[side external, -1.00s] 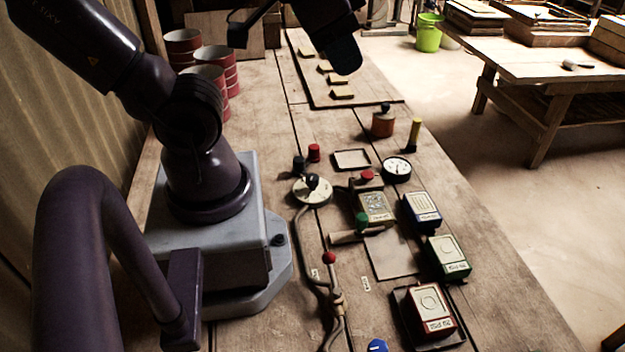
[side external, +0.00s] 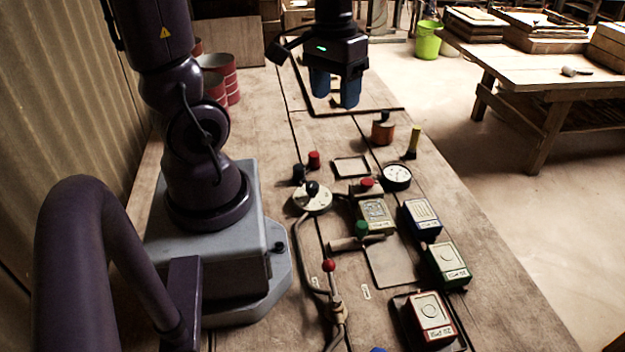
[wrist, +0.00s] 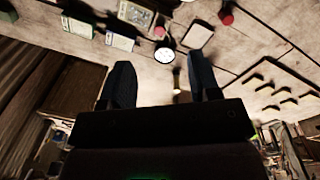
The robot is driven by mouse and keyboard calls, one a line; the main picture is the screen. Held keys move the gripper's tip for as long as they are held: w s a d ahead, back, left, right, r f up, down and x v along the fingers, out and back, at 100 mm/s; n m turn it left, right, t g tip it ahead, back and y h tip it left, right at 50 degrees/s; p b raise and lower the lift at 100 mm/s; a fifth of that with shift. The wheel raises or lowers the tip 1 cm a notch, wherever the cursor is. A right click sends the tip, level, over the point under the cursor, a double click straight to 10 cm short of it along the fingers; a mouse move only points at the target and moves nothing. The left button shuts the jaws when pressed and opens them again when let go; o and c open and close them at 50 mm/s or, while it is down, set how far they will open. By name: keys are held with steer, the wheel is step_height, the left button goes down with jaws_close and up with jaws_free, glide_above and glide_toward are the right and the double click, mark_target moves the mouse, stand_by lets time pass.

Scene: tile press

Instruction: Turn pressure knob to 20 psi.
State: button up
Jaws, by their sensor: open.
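The likely pressure knob is a black knob (side external: 312,188) on a round pale dial plate (side external: 318,205) on the bench, right of my base in the side view. Its scale is too small to read. A round white-faced gauge (side external: 397,176) stands further right; its reading is not legible. The gauge also shows in the wrist view (wrist: 164,56), between my fingers in the picture. My gripper (side external: 335,92) is open and empty, with blue fingers, raised above the far part of the bench, well away from the knob. The wrist view also shows my gripper (wrist: 160,68); I cannot make out the knob there.
A red cap (side external: 314,159) and a black cap (side external: 299,173) stand just behind the dial. A red-balled lever (side external: 329,266) and hose are in front. Labelled boxes (side external: 422,218) stand to the right. An orange pot (side external: 383,131) and yellow-topped stick (side external: 414,142) stand behind.

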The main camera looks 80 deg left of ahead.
mark_target(312, 184)
steer(key=s+a+f+n+g+h, duration=0.2)
steer(key=a+f+n+h, duration=0.2)
steer(key=a+f+n, duration=0.6)
steer(key=shift+m, duration=0.8)
steer(key=x, duration=0.9)
steer(key=w+x, duration=0.1)
steer(key=x, duration=0.3)
steer(key=shift+s+d+f, duration=0.1)
steer(key=shift+d+f, duration=0.25)
steer(key=shift+c, duration=0.4)
steer(key=c, duration=0.8)
steer(key=shift+c, duration=0.2)
